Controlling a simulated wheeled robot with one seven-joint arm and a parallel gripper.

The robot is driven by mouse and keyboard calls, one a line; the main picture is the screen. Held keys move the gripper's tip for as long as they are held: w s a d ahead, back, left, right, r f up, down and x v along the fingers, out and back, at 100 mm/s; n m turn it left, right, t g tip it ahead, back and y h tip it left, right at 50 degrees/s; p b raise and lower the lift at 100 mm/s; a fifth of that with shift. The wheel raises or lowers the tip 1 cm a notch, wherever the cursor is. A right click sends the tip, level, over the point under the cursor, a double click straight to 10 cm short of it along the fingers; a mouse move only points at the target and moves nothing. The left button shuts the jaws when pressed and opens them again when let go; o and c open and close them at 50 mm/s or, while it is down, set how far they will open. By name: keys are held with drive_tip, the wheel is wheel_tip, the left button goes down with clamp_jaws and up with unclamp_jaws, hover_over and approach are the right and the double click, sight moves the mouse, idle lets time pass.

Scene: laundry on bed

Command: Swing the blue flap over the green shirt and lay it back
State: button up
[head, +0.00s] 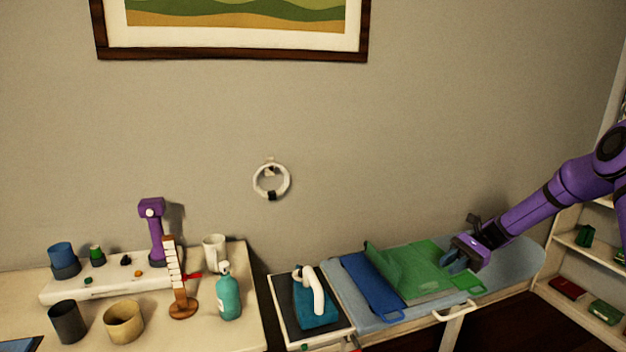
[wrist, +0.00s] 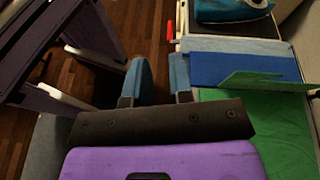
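The blue flap (head: 371,286) lies flat on the left part of the ironing board, with a looped tab at its front end. The green shirt (head: 432,262) lies to its right, and a green piece (head: 389,268) along its left side stands tilted up beside the blue flap. In the wrist view the blue flap (wrist: 235,68) is at upper right and the green cloth (wrist: 283,125) below it. My gripper (head: 455,262) is over the right side of the green shirt. In the wrist view its two blue fingers (wrist: 160,78) are apart with nothing between them.
The light blue ironing board (head: 518,262) has bare room at its right end. A tray with a white-handled teal iron (head: 316,310) adjoins its left end. A desk with a teal bottle (head: 228,297) and cups stands farther left. A shelf (head: 578,262) is at right.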

drive_tip(key=s+a+r+n+t+h, duration=0.1)
drive_tip(key=s+a+r+n+h, duration=0.15)
drive_tip(key=s+r, duration=0.35)
drive_tip(key=s+a+r+n+t+h, duration=0.15)
drive_tip(key=s+r+h, duration=0.3)
drive_tip(key=r, duration=0.45)
drive_tip(key=s+a+r+n+t+h, duration=0.1)
drive_tip(key=s+a+r+n+h, duration=0.15)
drive_tip(key=s+r, duration=0.4)
drive_tip(key=s+d+r+n+t+h, duration=0.1)
drive_tip(key=s+r+n+t+h, duration=0.2)
drive_tip(key=s, duration=0.7)
drive_tip(key=s+d+r+n+t+h, duration=0.15)
drive_tip(key=s+r+t, duration=0.25)
drive_tip(key=s, duration=0.5)
drive_tip(key=m+g+y, duration=0.1)
drive_tip(key=m+g, duration=0.2)
drive_tip(key=m, duration=1)
hover_over(396, 319)
drive_tip(key=s, duration=0.2)
wheel_tip(396, 319, down, 34)
drive_tip(key=f, duration=0.3)
drive_tip(key=w+f, duration=0.1)
drive_tip(key=f, duration=0.6)
drive_tip(key=shift+w+d+f, duration=0.15)
drive_tip(key=shift+w+f, duration=0.15)
drive_tip(key=shift+w, duration=0.1)
